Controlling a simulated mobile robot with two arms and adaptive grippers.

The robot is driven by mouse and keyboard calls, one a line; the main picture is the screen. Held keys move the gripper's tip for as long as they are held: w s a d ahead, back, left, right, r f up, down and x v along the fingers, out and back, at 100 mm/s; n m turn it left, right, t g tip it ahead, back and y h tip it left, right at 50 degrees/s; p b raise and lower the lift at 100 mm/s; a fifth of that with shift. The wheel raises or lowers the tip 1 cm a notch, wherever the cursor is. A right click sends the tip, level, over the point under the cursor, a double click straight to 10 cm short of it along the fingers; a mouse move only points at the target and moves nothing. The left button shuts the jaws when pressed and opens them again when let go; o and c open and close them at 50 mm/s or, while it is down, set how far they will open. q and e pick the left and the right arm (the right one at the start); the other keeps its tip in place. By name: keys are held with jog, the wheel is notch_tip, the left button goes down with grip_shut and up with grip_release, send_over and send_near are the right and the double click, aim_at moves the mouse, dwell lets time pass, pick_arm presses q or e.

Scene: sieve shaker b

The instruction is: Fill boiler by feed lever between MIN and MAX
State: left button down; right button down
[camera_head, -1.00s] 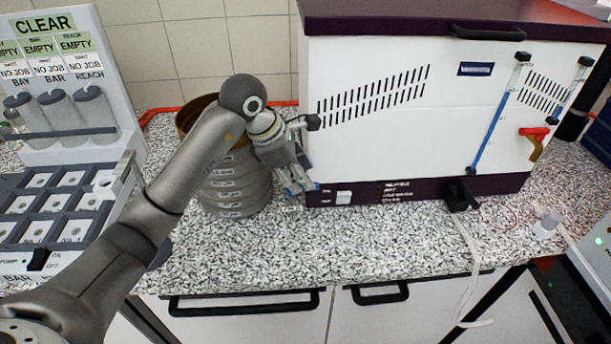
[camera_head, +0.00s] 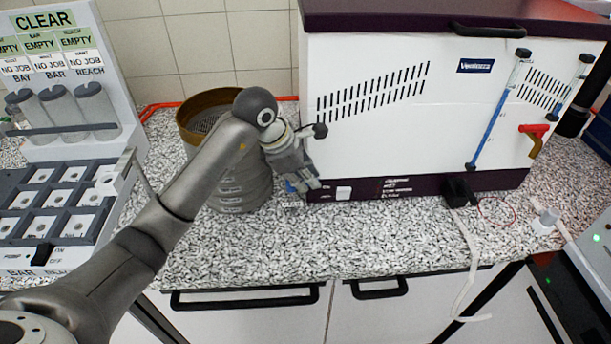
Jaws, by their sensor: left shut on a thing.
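The boiler is a white cabinet (camera_head: 400,130) with a dark purple top and base. A sloping sight tube (camera_head: 497,120) on its front shows blue along most of its length; MIN and MAX marks are too small to read. A second tube (camera_head: 572,85) stands farther right. A black knob (camera_head: 320,131) sits at the cabinet's left front edge and looks like the feed lever's end. My left gripper (camera_head: 302,183) is beside that edge, just below the knob, shut on what appears to be the lever, mostly hidden by the hand. My right gripper is out of view.
A stack of round sieves (camera_head: 240,190) stands behind my left forearm, close to the hand. A red-handled tap (camera_head: 535,131) juts from the cabinet's front right. A rack with jars and labels (camera_head: 70,90) stands left.

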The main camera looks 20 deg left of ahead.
pick_arm(q)
jog(key=shift+a+f+m+b, duration=0.1)
jog(key=shift+m+b, duration=0.2)
jog(key=shift+b, duration=0.2)
jog(key=shift+s+m+g+h+b, duration=0.25)
jog(key=shift+s+m+g+b, duration=0.1)
jog(key=shift+m+b, duration=0.65)
jog(key=shift+s+m+g+h+b, duration=0.2)
jog(key=shift+m+g+b, duration=0.2)
jog(key=shift+m+b, duration=0.6)
jog(key=shift+s+m+g+h+b, duration=0.25)
jog(key=shift+s+m+g+b, duration=0.1)
jog(key=shift+m+b, duration=0.65)
jog(key=c, duration=1.4)
grip_release()
jog(key=shift+r, duration=0.25)
